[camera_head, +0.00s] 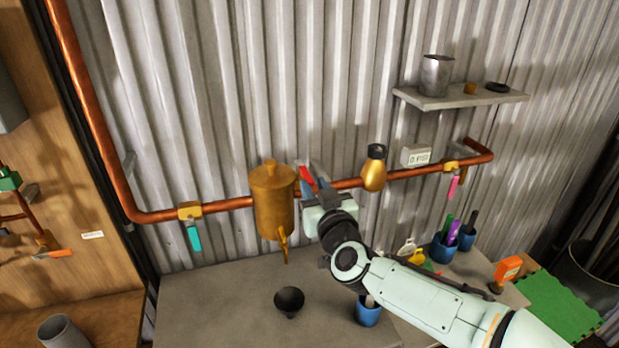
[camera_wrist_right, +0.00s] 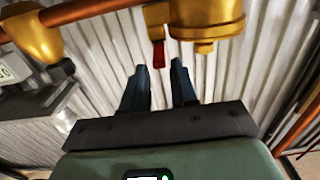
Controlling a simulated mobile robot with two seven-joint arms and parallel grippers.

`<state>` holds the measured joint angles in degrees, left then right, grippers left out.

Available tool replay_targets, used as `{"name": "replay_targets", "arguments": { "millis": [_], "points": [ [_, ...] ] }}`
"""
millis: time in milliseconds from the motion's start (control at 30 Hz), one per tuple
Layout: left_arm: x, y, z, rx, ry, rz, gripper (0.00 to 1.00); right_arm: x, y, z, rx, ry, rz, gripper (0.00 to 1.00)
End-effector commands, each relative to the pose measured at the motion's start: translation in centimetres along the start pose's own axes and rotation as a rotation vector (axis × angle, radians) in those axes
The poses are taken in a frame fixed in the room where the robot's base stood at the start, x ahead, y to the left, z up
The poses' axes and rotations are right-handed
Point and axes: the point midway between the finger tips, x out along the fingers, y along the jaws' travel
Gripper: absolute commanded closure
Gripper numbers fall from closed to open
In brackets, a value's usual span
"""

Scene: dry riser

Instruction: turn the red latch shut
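The red latch (camera_head: 307,177) is a short red lever on the copper pipe, just right of the brass tank (camera_head: 274,205). In the right wrist view the red latch (camera_wrist_right: 158,54) points from the brass fitting toward my fingers. My right gripper (camera_head: 318,181) is at the latch in the head view, partly covering it. In the right wrist view the right gripper (camera_wrist_right: 159,72) is open, with the latch's end near the gap between its two dark fingertips. I cannot tell whether they touch. My left gripper is not in view.
The copper pipe (camera_head: 225,204) runs along the corrugated wall. A teal lever (camera_head: 194,237) and a pink lever (camera_head: 454,186) hang from other valves. A gold bulb (camera_head: 373,173) is on the pipe right of my gripper. A black funnel (camera_head: 289,300) stands on the counter below.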

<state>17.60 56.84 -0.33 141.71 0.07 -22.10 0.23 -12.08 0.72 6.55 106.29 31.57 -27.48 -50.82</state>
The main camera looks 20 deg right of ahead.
Motion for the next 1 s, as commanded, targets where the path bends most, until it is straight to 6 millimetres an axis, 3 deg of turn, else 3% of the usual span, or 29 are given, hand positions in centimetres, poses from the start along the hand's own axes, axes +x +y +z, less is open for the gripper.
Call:
{"name": "replay_targets", "arguments": {
  "millis": [100, 233, 600, 700, 1000],
  "points": [
    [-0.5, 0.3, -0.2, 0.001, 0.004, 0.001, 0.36, 2.0, 0.0, -0.1, 0.000, -0.001, 0.000, 0.72],
    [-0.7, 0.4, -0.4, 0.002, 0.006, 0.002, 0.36, 3.1, 0.0, -0.1, 0.001, -0.001, 0.000, 0.72],
    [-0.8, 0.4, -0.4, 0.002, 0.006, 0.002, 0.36, 3.6, 0.0, 0.1, 0.000, -0.001, 0.000, 0.72],
    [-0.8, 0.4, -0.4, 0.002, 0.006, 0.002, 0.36, 3.6, 0.0, 0.0, 0.000, -0.001, 0.000, 1.00],
    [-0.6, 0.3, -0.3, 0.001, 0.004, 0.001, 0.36, 3.4, 0.2, -0.1, 0.000, 0.003, 0.000, 1.00]
  ]
}}
